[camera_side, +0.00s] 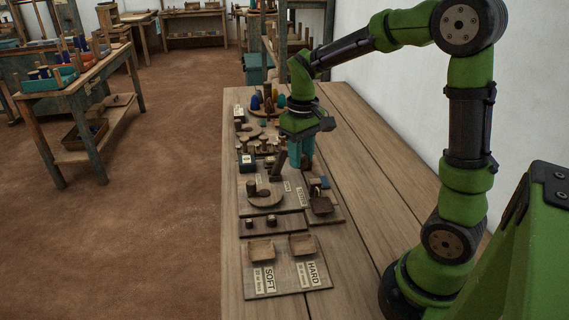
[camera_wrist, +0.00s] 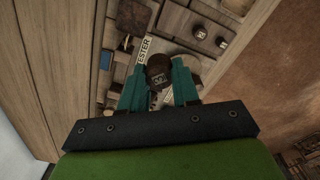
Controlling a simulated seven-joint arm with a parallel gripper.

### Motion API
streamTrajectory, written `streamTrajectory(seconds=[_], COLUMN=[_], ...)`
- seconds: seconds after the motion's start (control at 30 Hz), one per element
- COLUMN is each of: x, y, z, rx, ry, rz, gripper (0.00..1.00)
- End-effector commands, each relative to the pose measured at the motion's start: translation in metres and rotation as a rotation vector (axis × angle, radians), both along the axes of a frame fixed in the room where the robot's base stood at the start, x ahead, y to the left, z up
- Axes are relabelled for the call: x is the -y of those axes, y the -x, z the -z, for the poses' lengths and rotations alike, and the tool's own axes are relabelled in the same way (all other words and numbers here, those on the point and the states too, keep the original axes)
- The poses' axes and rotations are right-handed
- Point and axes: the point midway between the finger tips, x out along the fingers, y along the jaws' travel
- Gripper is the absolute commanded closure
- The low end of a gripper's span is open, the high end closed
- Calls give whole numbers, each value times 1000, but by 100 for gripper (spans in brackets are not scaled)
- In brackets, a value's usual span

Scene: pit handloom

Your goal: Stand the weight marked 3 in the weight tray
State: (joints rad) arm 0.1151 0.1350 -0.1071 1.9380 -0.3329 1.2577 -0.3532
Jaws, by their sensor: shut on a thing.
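In the wrist view the fingers (camera_wrist: 159,88) are shut on a dark brown round-topped weight (camera_wrist: 158,70). Its top carries pale marks too small to read for certain. In the side view the weight is mostly hidden by the fingers. A long dark wooden strip (camera_side: 291,227) bears two small dark weights, one at its left end (camera_side: 248,222) and one near its middle (camera_side: 271,219). It may be the weight tray; I cannot tell for sure.
A board with SOFT and HARD labels (camera_side: 287,280) and two shallow trays lies at the front. A round wooden disc (camera_side: 265,198) and a small dark tray (camera_side: 321,205) lie behind the strip. Coloured cones (camera_side: 268,103) stand farther back. The bench's right side (camera_side: 365,190) is bare.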

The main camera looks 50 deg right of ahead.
Motion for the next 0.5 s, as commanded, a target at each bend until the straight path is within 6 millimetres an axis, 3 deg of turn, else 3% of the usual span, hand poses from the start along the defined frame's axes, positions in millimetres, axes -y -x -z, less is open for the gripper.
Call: streamTrajectory(seconds=[0.03, 0.2, 0.33, 0.5], x=[25, 85, 112, 125], y=[14, 61, 97, 125], z=[12, 53, 80, 104], rx=[-6, -6, -6, -4], ry=[-1, -3, -3, -2], rz=[92, 385, 588, 770], gripper=[100, 100, 100, 100])
